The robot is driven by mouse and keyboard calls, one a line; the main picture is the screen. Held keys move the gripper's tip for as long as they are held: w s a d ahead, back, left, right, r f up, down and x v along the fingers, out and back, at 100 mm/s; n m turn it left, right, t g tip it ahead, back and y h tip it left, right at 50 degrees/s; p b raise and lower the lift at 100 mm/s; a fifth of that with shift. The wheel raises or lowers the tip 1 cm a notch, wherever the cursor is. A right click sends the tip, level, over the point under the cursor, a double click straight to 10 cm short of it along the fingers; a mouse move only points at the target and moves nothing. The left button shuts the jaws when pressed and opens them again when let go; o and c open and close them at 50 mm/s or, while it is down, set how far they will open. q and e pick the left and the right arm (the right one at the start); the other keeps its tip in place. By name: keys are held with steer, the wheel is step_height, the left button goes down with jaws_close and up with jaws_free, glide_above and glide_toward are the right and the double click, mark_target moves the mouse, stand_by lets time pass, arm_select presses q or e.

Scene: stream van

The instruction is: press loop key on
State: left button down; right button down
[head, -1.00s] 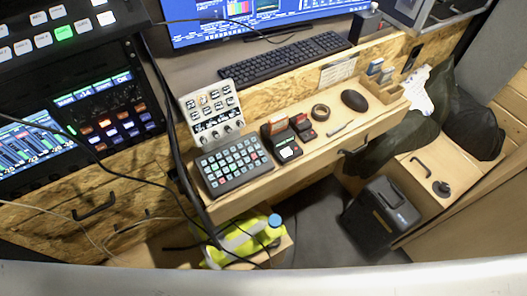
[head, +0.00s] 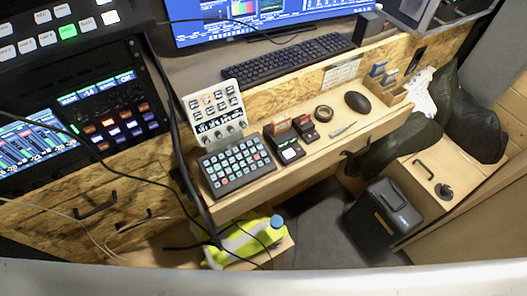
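Several key panels show in the head view, and the labels are too small for me to tell which key is the loop key. A dark keypad (head: 237,166) with rows of small lit keys lies on the narrow wooden desk. Behind it stands a pale panel (head: 214,113) with square keys and several knobs, tilted up. At the left is a rack unit (head: 112,115) with orange, red and blue-white lit buttons. At the top left a dark switcher (head: 65,30) has white keys and one green-lit key. Neither of my grippers is in view.
Black cables (head: 172,120) hang in front of the rack and beside the keypad. A keyboard (head: 288,58), a mouse (head: 357,102), a tape roll (head: 323,113) and card readers (head: 286,146) are on the desk. A black bin (head: 383,219) stands on the floor below.

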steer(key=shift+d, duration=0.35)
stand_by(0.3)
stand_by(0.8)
